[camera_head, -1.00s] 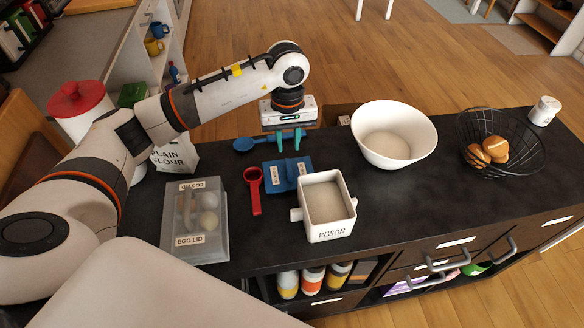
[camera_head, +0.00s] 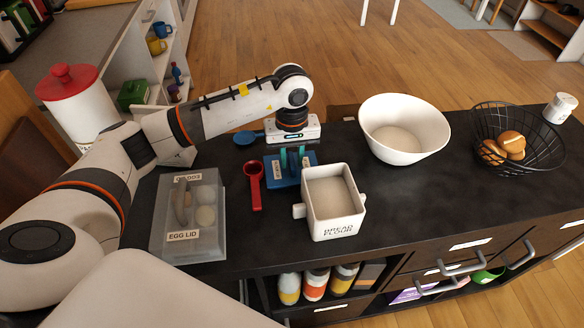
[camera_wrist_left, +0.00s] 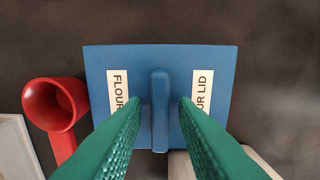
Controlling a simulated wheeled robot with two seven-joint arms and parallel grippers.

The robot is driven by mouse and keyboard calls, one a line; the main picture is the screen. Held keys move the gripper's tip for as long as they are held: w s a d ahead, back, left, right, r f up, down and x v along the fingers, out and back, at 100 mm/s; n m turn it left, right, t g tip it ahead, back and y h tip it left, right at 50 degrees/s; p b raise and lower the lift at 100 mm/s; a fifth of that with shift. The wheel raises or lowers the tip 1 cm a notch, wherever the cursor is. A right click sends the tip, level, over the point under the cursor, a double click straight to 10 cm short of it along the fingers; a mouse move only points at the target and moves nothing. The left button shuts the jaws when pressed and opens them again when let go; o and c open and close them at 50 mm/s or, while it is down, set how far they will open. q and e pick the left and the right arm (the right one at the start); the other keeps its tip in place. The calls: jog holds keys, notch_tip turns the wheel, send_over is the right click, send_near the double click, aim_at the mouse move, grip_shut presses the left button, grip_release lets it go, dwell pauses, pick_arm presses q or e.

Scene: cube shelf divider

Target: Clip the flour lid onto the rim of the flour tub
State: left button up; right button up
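The blue flour lid (camera_head: 308,181) lies flat on the dark counter, just behind the flour tub. In the left wrist view the lid (camera_wrist_left: 210,65) shows two white labels and a raised blue handle (camera_wrist_left: 160,110) across its middle. My left gripper (camera_head: 292,160) points down over the lid. Its green fingers are apart, one on each side of the handle, with gaps visible between fingers and handle. The white square flour tub (camera_head: 335,226) stands upright and open with flour inside; it has side lugs and dark lettering. My right gripper is not in view.
A red scoop (camera_head: 254,187) lies left of the lid, beside a clear box labelled EGG LID (camera_head: 211,245). A blue spoon (camera_head: 246,137) lies behind. A white bowl (camera_head: 405,143) and a wire basket with buns (camera_head: 545,150) stand to the right, with clear counter before them.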

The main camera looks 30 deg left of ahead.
aim_at(292, 160)
pick_arm(q)
grip_shut()
jog(key=shift+r, duration=0.15)
jog(key=shift+r+p, duration=0.3)
jog(key=shift+r, duration=0.25)
jog(key=shift+r+p, duration=1.75)
jog(key=shift+r, duration=1.75)
